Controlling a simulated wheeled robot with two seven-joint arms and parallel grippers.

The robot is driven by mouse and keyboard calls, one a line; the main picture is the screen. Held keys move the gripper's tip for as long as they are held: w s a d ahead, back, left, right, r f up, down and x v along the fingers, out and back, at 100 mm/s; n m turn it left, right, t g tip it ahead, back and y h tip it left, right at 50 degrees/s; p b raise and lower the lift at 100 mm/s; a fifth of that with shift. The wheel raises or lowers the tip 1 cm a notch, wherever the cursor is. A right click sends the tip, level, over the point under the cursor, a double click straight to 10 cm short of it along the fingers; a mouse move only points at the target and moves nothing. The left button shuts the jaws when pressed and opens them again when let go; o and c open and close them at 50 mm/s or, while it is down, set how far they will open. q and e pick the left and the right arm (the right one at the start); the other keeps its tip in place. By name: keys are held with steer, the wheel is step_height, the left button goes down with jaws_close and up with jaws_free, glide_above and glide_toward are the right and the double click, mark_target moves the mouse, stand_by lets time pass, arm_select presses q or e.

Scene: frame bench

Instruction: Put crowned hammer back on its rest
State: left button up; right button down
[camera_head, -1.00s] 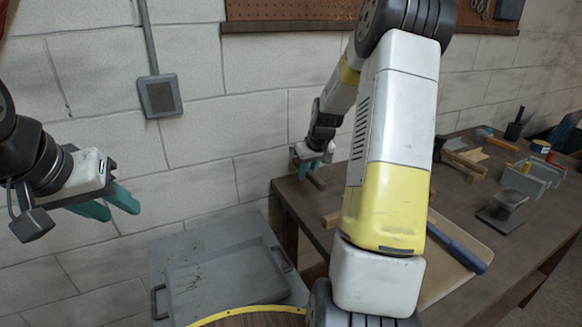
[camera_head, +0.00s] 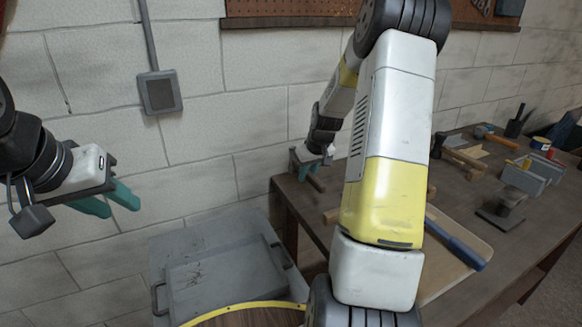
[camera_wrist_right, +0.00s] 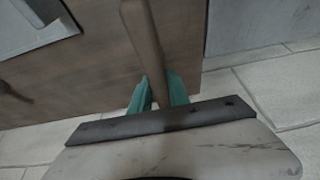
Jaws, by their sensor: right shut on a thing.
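My right gripper (camera_head: 309,172) is above the far left corner of the workbench, near the wall. It is shut on a brown wooden handle (camera_wrist_right: 147,45), which runs between its teal fingers (camera_wrist_right: 159,92) in the right wrist view. The head of the held tool is not clear, so I cannot tell its crown. My left gripper (camera_head: 112,204) is open and empty, off the bench at the left.
The bench (camera_head: 530,230) carries a board with a blue-handled tool (camera_head: 455,243), a wooden mallet-like tool (camera_head: 462,162), grey blocks (camera_head: 528,174) and a small metal stand (camera_head: 502,208). A grey tray (camera_head: 225,278) stands lower left. The wall is close behind.

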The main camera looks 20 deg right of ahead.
steer(key=shift+f, duration=0.45)
steer(key=c, duration=1.2)
jaws_free()
steer(key=shift+o, duration=0.2)
steer(key=v, duration=0.8)
steer(key=s+a+r+t, duration=0.1)
steer(key=s+a+r, duration=1.25)
steer(key=s, duration=0.35)
steer(key=s+a+m+y, duration=0.1)
steer(key=s+a, duration=0.2)
steer(key=s, duration=0.7)
steer(key=shift+r+t+y, duration=0.3)
steer(key=shift+r+t, duration=0.1)
